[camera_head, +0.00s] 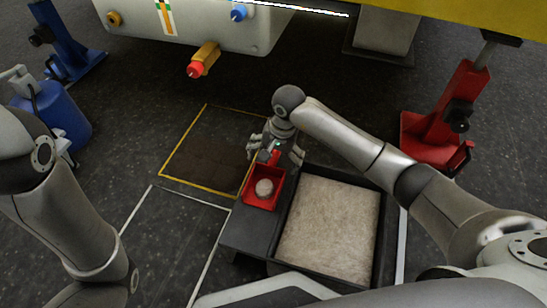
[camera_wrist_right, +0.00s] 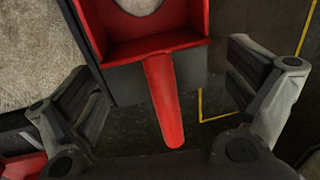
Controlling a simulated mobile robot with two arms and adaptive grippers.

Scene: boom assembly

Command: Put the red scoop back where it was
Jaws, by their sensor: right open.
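The red scoop (camera_head: 262,204) rests on the dark ledge (camera_head: 243,232) beside the sand-filled tray, with a pale rounded heap (camera_head: 264,187) in its pan. Its handle points away from me, toward my right gripper (camera_head: 276,151). In the right wrist view the red handle (camera_wrist_right: 163,103) lies between the two widely spread fingers, with a visible gap on each side. The right gripper is open and holds nothing. My left arm shows at the left, but I cannot see its gripper.
The black tray (camera_head: 384,235) of pale granular material stands right of the scoop. A yellow-outlined dark floor square (camera_head: 205,150) lies to the left. A red stand (camera_head: 425,140) is at the right, a blue canister (camera_head: 60,115) at the left. A pale machine body (camera_head: 190,25) overhangs the back.

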